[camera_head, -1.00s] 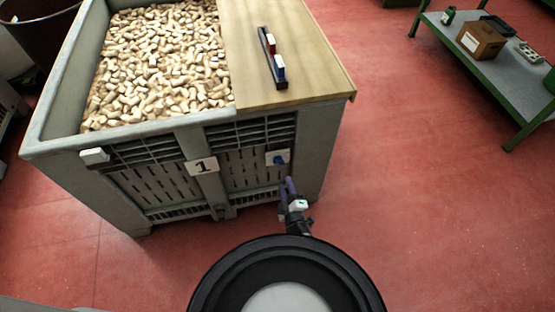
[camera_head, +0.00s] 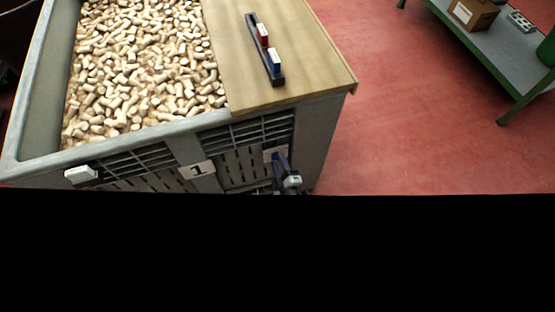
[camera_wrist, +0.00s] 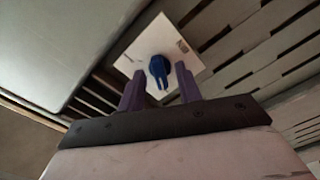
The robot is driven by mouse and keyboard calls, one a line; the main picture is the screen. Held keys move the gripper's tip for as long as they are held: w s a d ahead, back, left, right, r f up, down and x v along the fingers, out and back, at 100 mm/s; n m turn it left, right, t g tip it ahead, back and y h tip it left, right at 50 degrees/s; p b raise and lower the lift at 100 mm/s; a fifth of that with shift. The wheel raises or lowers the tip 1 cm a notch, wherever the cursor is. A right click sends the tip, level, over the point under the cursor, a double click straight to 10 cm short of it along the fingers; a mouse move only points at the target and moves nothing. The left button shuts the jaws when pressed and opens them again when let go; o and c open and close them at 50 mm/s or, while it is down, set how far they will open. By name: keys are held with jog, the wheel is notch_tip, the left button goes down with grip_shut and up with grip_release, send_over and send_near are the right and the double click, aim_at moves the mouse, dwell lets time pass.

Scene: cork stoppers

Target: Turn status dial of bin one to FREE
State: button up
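Bin one is a large grey slatted crate (camera_head: 312,150) full of corks, with a "1" plate (camera_head: 197,170) on its front. The status dial is a blue knob (camera_wrist: 159,70) on a white square plate (camera_wrist: 184,24), seen in the wrist view; the plate's small markings are too blurred to read. The knob's forked end points down in that view, toward my gripper. My gripper (camera_wrist: 160,82) is open, its two purple fingers on either side of the knob's lower end; I cannot tell whether they touch it. In the head view my gripper (camera_head: 280,162) covers most of the dial.
A wooden board (camera_head: 225,40) covers the bin's right part and carries a dark holder (camera_head: 265,50) with a red and a blue block. A white block (camera_head: 81,174) sits at the front left. A green-legged table (camera_head: 490,55) stands far right. Black fills the lower head view.

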jog(key=shift+s, duration=0.1)
grip_shut()
jog(key=shift+m, duration=0.3)
jog(key=m+p, duration=0.2)
jog(key=m, duration=0.9)
jog(key=shift+r, duration=0.1)
dwell(0.6)
